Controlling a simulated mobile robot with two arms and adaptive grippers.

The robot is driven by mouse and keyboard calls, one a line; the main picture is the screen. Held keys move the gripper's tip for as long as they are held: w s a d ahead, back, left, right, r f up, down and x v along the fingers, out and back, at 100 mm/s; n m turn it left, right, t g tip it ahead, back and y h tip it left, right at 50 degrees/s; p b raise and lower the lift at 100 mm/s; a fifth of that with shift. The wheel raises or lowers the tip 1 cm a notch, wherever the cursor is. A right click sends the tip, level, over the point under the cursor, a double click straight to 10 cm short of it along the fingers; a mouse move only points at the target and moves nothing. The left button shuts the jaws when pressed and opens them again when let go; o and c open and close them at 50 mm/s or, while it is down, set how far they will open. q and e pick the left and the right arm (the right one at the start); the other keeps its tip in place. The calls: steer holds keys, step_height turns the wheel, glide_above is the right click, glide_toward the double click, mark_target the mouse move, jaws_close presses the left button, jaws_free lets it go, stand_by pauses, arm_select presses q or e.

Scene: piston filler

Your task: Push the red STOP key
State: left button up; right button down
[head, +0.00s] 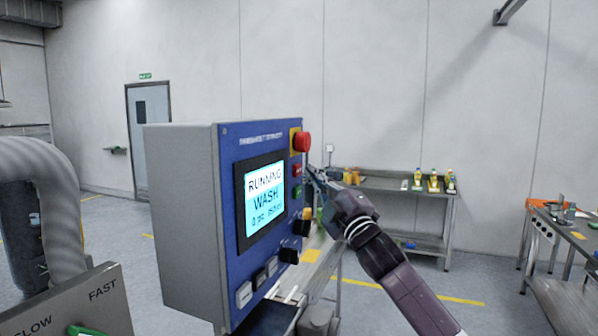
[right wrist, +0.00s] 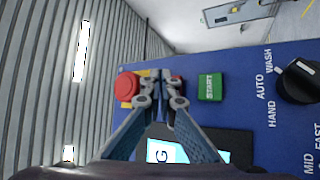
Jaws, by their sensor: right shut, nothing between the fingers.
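The red STOP key (head: 297,169) sits on the blue front of the control box (head: 228,150), between a red mushroom button (head: 302,141) above and the green START key (head: 296,191) below. My right gripper (head: 312,171) is shut and empty, its tips close in front of the red key. In the right wrist view the gripper tips (right wrist: 162,76) cover most of the red key (right wrist: 177,81); only part shows beside them. I cannot tell whether they touch it. The green START key (right wrist: 210,87) is to their right. The screen (head: 264,197) reads RUNNING, WASH. My left gripper is out of view.
The mushroom button (right wrist: 127,87) is just left of the tips in the wrist view. Black knobs (head: 291,256) and pale keys (head: 259,278) sit lower on the box. A hose (head: 62,205) stands at left. A bench (head: 385,184) stands against the back wall.

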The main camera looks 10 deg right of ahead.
steer(key=shift+a, duration=0.15)
steer(key=shift+w+a, duration=0.2)
steer(key=shift+w, duration=0.05)
steer(key=shift+w+a, duration=0.2)
steer(key=shift+a, duration=0.15)
stand_by(0.9)
steer(key=shift+d, duration=0.1)
steer(key=shift+s+d+p, duration=0.3)
steer(key=shift+s+d, duration=0.2)
steer(key=shift+d, duration=0.05)
steer(key=shift+d, duration=0.1)
steer(key=s+d, duration=0.1)
steer(key=d, duration=0.1)
steer(key=s+d, duration=0.1)
steer(key=d, duration=0.1)
steer(key=shift+s+p, duration=0.4)
